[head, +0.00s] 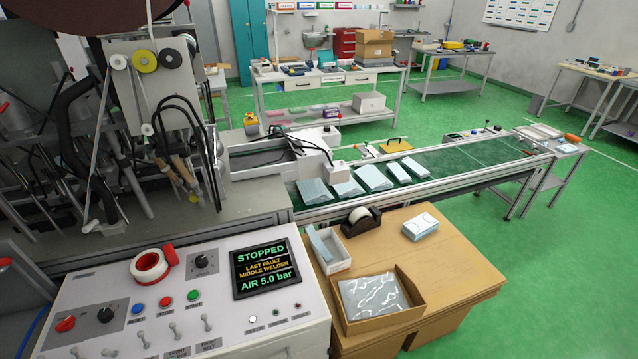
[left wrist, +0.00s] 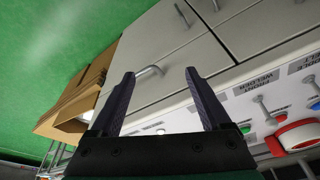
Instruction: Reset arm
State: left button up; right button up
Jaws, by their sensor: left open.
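My left gripper (left wrist: 159,74) shows in the left wrist view. Its two dark fingers are spread apart with nothing between them. Beyond the fingers are the grey front panels and a metal handle (left wrist: 150,71) of a cabinet. Neither of my arms shows in the head view, and my right gripper is in no view.
The control panel (head: 110,300) fills the lower left, with a red-and-white tape roll (head: 151,266) on it and a screen (head: 262,268) reading STOPPED. A cardboard box (head: 414,287) sits on the brown table (head: 462,272). Mask stacks lie on the green conveyor (head: 465,163). Green floor is free at right.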

pick_arm(q)
jog(key=s+a+f+g+b, duration=0.15)
jog(key=s+f, duration=0.25)
jog(key=f, duration=0.8)
jog(key=s+d+f+b, duration=0.1)
jog(key=s+f+b, duration=0.25)
jog(key=f, duration=0.85)
jog(key=s+a+f+b, duration=0.2)
jog(key=s+f, duration=0.7)
jog(key=s, duration=0.3)
jog(key=shift+s+a+f, duration=0.25)
jog(key=shift+s+a, duration=0.05)
jog(key=shift+a, duration=0.05)
jog(key=shift+g, duration=0.25)
jog(key=shift+c, duration=0.3)
